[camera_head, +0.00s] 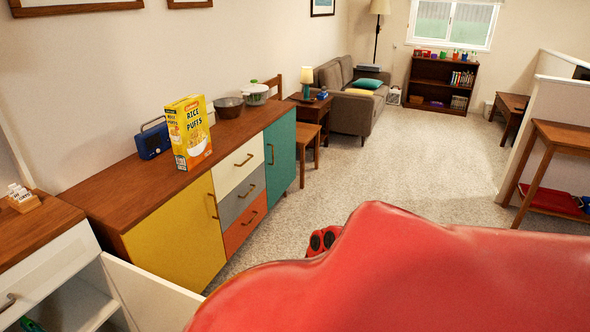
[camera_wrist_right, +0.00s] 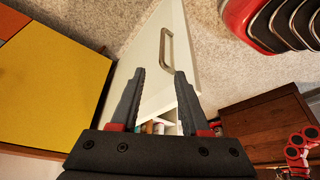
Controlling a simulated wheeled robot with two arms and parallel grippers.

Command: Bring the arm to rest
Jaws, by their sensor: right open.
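My right gripper (camera_wrist_right: 162,75) shows in the right wrist view with its two dark fingers spread apart and nothing between them. Beyond the fingers is a white cabinet door (camera_wrist_right: 157,95) with a metal handle; I cannot tell how far off it is, but no contact shows. In the head view a large red part of my own body fills the lower right, and the right gripper does not show there. My left gripper is in neither view.
The white door (camera_head: 148,297) stands open on the white cabinet at the lower left. A yellow cereal box (camera_head: 187,133) stands on the hutch (camera_head: 236,128) beside a blue radio (camera_head: 153,139), a dark bowl (camera_head: 229,107) and a lidded pot (camera_head: 255,94). Carpet (camera_head: 430,150) beyond is clear.

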